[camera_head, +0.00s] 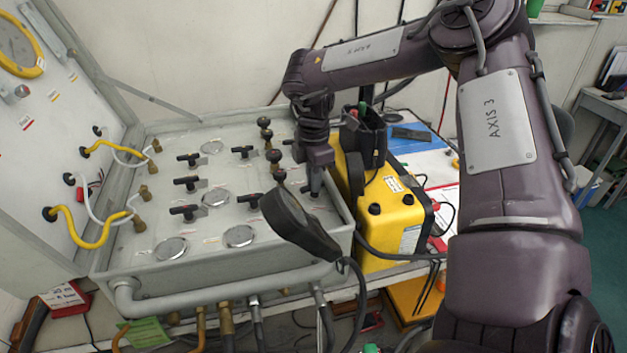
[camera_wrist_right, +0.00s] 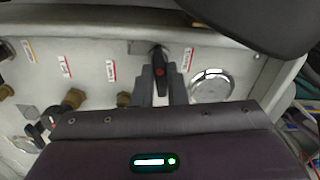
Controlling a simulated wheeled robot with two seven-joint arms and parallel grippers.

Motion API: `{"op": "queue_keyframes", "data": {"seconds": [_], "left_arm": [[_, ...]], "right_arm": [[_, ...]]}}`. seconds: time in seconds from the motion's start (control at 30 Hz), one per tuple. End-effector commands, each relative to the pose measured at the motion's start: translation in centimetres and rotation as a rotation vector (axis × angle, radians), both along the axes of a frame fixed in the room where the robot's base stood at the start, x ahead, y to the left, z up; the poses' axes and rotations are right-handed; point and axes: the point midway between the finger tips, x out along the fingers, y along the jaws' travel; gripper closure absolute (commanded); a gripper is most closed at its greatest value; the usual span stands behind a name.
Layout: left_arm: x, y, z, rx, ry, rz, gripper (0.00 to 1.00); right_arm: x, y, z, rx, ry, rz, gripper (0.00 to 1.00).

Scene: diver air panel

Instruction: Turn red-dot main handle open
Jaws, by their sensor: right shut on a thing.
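The red-dot main handle (camera_wrist_right: 160,68) is a black lever with a red dot on it, seen in the right wrist view on the grey panel (camera_wrist_right: 95,48). In that view it points along the fingers, between them. My right gripper (camera_wrist_right: 161,92) is shut on this handle. In the head view my right gripper (camera_head: 315,184) reaches down to the right side of the panel (camera_head: 150,250), and its fingers and wrist hide most of the handle there. My left gripper is in neither view.
Several other black valve handles (camera_head: 186,183) and round gauges (camera_head: 239,236) sit on the panel. A dark paddle-shaped object (camera_head: 290,222) hangs over its front right edge. A yellow case (camera_head: 385,215) stands close on the right. Brass fittings (camera_wrist_right: 74,98) show in the wrist view.

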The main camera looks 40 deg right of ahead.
Motion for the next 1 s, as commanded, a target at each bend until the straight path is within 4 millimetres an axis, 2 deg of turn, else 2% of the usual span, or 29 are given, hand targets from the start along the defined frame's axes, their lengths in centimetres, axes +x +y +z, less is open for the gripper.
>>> {"op": "queue_keyframes", "data": {"seconds": [0.3, 1.0], "left_arm": [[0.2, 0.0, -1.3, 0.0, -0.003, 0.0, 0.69], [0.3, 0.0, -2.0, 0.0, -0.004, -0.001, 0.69]], "right_arm": [[0.1, 0.0, 0.0, -0.003, -0.004, 0.288, 1.0], [0.0, -0.1, 0.2, -0.004, -0.004, 0.949, 1.0]]}}
